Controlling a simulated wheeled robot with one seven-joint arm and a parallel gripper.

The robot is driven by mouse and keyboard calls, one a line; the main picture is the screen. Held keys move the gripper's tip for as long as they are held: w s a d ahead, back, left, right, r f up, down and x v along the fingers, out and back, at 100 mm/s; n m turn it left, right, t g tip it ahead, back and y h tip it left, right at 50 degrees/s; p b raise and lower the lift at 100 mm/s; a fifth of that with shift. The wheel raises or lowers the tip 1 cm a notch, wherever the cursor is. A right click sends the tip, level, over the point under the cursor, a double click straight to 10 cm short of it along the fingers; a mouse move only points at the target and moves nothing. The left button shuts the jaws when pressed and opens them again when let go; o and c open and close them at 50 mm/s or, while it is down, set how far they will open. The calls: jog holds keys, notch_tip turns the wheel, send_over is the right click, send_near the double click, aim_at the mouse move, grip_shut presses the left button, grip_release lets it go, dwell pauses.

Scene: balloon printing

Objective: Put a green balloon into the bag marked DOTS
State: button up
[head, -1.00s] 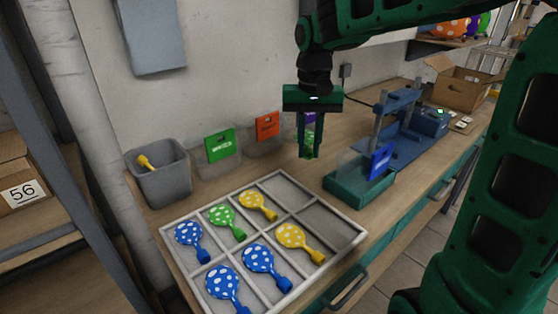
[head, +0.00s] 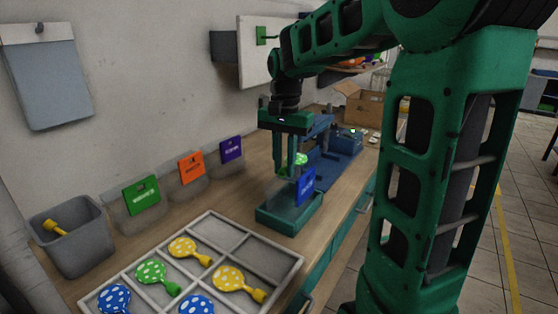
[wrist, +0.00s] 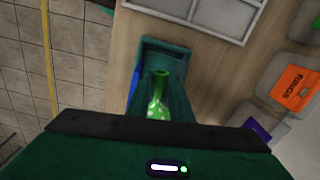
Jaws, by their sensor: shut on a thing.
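My gripper (head: 291,168) is shut on a green balloon with pale dots (wrist: 158,103). In the head view the balloon (head: 301,159) is partly hidden by the fingers. In the wrist view its neck points toward the top of the picture, over the dark green holder. A clear bag with a blue card (head: 306,187) stands in this holder (head: 268,216), under or just beside my gripper. The card's lettering is too small to read. Another green dotted balloon (head: 151,272) lies in the tray.
The divided tray (head: 300,262) holds yellow, green and blue balloons. Bags with green (head: 142,195), orange (head: 191,167) and purple (head: 231,150) cards stand along the wall; the orange one reads RINGS in the wrist view. A grey bin (head: 82,250) and blue press (head: 325,165) flank them.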

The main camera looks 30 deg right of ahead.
aim_at(284, 195)
jog(key=shift+f, duration=4.45)
jog(key=o, duration=0.9)
jog(key=shift+c, duration=0.2)
jog(key=shift+r, duration=0.1)
jog(key=shift+r, duration=6.45)
